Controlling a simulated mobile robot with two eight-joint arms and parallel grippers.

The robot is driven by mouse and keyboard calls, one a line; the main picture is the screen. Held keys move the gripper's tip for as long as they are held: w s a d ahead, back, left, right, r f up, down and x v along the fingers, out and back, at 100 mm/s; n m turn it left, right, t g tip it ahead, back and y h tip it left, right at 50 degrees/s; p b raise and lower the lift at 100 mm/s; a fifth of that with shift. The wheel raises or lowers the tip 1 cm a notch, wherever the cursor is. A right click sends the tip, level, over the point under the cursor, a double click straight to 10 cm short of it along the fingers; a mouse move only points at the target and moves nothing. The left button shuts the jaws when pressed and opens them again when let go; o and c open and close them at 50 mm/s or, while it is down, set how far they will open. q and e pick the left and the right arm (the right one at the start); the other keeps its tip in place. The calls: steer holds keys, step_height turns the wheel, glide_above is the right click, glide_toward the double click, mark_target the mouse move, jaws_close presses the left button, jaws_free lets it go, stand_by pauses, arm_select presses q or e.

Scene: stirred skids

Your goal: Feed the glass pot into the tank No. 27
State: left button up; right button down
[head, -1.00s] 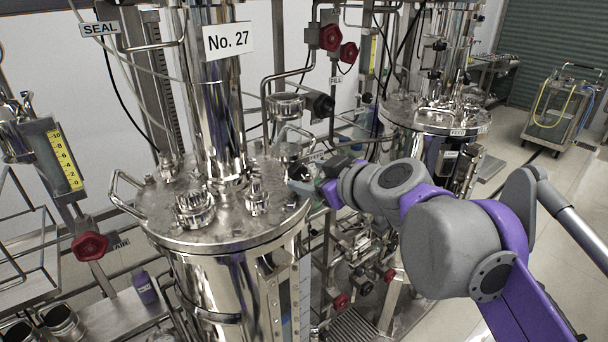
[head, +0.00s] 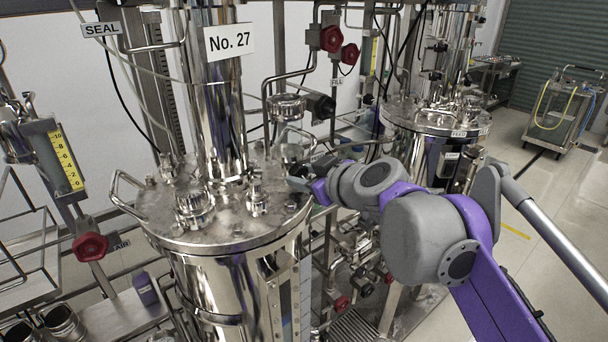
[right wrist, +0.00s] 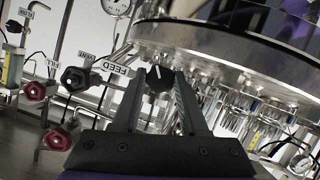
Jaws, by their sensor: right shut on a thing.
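Tank No. 27 (head: 220,285) is a tall shiny steel vessel in the head view, with a flat lid crowded with fittings and a column bearing its number sign (head: 229,41). My right gripper (head: 297,184) is at the right edge of this lid, small and partly hidden by my wrist. In the right wrist view its fingers (right wrist: 160,77) are closed on a dark, knob-like thing (right wrist: 158,80), near a FEED label (right wrist: 117,69). My left gripper is out of view.
Red handwheels (head: 331,38) and pipes stand behind the tank.

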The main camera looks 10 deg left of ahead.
steer(key=m+p, duration=0.1)
steer(key=m+g+y+p, duration=0.1)
steer(key=p, duration=0.1)
steer(key=shift+w+d+r, duration=0.1)
steer(key=shift+w+r, duration=0.05)
steer(key=shift+r, duration=0.05)
steer(key=shift+f+m+g+y+p, duration=0.15)
steer(key=shift+m+g+y+p, duration=0.5)
steer(key=shift+m+p, duration=0.65)
steer(key=shift+g, duration=0.25)
steer(key=shift+c, duration=2.2)
jaws_free()
steer(key=shift+d, duration=0.1)
steer(key=v, duration=1)
steer(key=shift+s+d, duration=0.2)
steer(key=shift+s, duration=0.05)
